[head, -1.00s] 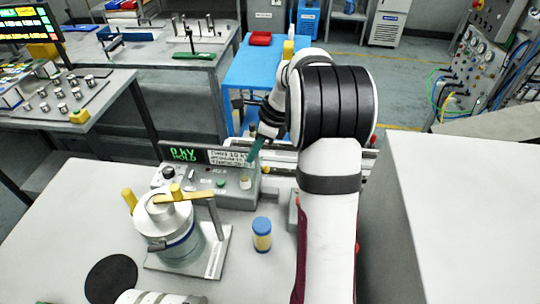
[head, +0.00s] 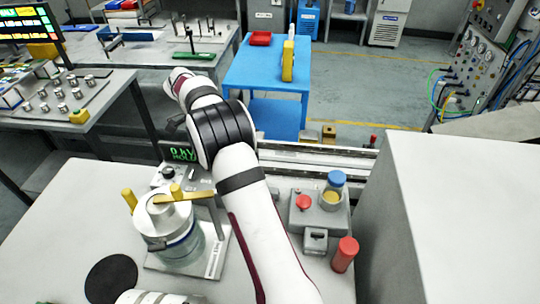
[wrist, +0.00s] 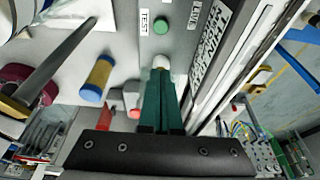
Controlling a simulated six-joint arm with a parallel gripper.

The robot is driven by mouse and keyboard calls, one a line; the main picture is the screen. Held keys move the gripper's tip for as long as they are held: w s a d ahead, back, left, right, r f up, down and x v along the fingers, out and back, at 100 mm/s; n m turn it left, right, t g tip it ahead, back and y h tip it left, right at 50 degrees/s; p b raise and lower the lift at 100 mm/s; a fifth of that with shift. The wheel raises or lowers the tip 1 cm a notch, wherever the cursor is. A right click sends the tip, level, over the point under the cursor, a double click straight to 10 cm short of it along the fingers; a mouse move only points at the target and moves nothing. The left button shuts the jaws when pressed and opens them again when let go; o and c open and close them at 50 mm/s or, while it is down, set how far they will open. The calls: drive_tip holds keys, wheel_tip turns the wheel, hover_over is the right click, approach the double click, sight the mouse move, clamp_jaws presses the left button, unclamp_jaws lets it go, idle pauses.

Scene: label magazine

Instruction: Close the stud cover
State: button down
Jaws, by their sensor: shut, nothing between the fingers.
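In the wrist view my gripper (wrist: 161,78) is shut, its two teal fingers together with nothing between them. The fingertips overlap a small pale cap (wrist: 160,62) on the grey panel, which may be the stud or its cover; I cannot tell which, nor whether they touch. A green button (wrist: 161,27) is just beyond it, beside a TEST label (wrist: 146,22). I cannot make out a clear stud cover in either view.
A glass vessel (head: 183,250) with a yellow-handled top stands left of my arm. At right are a grey block with a red button (head: 303,202), a blue-lidded jar (head: 333,190) and a red cylinder (head: 345,253).

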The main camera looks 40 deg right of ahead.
drive_tip(key=f+g+h, duration=0.1)
drive_tip(key=f, duration=0.1)
drive_tip(key=w+a+f+g+h, duration=0.1)
drive_tip(key=shift+g+h, duration=0.3)
drive_tip(key=shift+w+a+f, duration=0.1)
drive_tip(key=shift+f, duration=0.4)
drive_tip(key=shift+w+f+g+h, duration=0.1)
drive_tip(key=shift+f+g+h, duration=0.4)
drive_tip(key=shift+f, duration=0.85)
